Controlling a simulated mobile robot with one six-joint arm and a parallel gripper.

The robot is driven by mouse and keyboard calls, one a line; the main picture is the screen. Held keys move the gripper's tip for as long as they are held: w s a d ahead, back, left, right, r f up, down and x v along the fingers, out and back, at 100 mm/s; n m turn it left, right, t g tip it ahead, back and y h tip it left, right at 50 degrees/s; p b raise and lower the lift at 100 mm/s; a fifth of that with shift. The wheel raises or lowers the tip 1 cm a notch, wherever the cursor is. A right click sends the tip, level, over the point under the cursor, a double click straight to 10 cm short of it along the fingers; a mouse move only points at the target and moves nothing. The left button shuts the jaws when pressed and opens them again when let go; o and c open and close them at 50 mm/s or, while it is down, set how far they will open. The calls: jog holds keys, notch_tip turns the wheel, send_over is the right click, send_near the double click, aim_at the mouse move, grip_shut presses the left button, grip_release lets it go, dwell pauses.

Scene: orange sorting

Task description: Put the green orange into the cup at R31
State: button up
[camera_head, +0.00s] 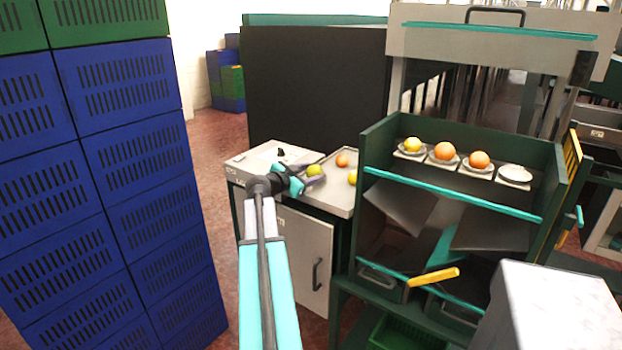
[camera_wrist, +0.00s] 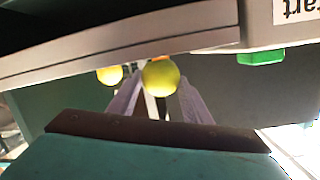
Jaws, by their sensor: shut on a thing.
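The green orange (camera_head: 314,170), yellow-green in colour, is at the tips of my gripper (camera_head: 312,178), over the grey counter top. In the wrist view the green orange (camera_wrist: 160,77) sits between the two fingers of my gripper (camera_wrist: 160,92), which is shut on it. Whether it still touches the counter I cannot tell. On the rack's upper shelf, a white cup (camera_head: 515,174) at the right end looks empty. The other cups there hold a yellow fruit (camera_head: 412,145) and two oranges (camera_head: 445,151). No R31 label is readable.
An orange fruit (camera_head: 342,160) and a yellow fruit (camera_head: 352,178) lie on the counter (camera_head: 338,197), right of my gripper. The green rack (camera_head: 376,150) with its teal front rail (camera_head: 450,195) stands to the right. Blue crates (camera_head: 120,180) are stacked high at left.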

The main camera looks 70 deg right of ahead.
jog(key=shift+r, duration=0.75)
jog(key=shift+a+r+b, duration=0.15)
jog(key=shift+r+b, duration=0.05)
jog(key=shift+b, duration=0.1)
jog(key=s+a+r+b, duration=0.1)
jog(key=a+b, duration=0.2)
jog(key=a, duration=1.2)
jog(key=shift+a+r, duration=0.25)
jog(key=shift+a, duration=0.1)
jog(key=shift+w, duration=0.1)
